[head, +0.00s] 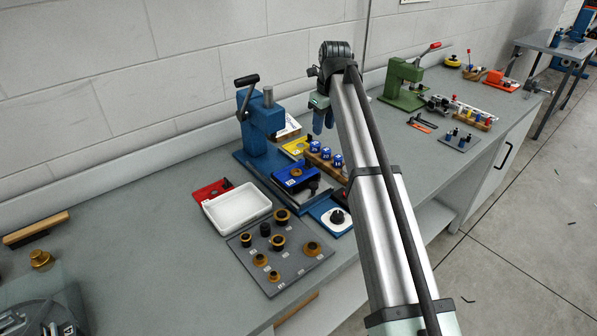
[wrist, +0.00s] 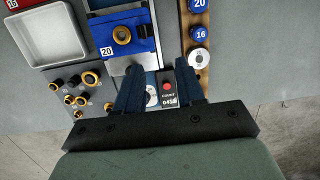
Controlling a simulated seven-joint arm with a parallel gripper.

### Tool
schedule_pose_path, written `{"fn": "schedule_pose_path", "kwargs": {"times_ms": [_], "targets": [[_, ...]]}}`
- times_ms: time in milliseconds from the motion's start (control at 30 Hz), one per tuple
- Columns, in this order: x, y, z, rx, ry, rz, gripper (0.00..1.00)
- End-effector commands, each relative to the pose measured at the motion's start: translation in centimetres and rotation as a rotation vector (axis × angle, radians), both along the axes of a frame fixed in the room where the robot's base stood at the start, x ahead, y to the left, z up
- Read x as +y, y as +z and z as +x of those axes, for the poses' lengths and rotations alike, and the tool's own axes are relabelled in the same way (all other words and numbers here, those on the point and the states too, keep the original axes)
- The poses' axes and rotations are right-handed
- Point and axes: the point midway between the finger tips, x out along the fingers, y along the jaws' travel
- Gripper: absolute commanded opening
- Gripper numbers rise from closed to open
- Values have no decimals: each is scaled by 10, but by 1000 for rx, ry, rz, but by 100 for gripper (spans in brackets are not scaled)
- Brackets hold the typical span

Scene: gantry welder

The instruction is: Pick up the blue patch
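A blue block with a brass ring and a white "20" label (head: 295,176) sits on the blue press's base, and I take it as the blue patch. It also shows at the upper left in the wrist view (wrist: 143,45). My gripper (wrist: 158,66) is open, with nothing between its dark blue fingers. The block lies ahead and to the left of the fingertips in the wrist view, apart from them. In the head view, my gripper (head: 323,124) hangs over the bench, behind and right of the block, with its fingers pointing down.
The blue lever press (head: 258,120) stands left of my gripper. A wooden rack (wrist: 202,45) with round blue pieces stands close on the right in the wrist view. A white tray (head: 237,208) and a grey plate with brass-ringed pieces (head: 298,280) lie left and in front.

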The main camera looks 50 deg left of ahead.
Motion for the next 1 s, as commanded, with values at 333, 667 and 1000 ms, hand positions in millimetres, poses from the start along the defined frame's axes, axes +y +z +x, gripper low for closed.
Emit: {"fn": "schedule_pose_path", "kwargs": {"times_ms": [333, 667, 1000], "targets": [[12, -4, -29, 47, -28, -15, 38], [20, -56, -28, 47, -27, -16, 38], [25, -82, -27, 45, -28, -14, 38]]}}
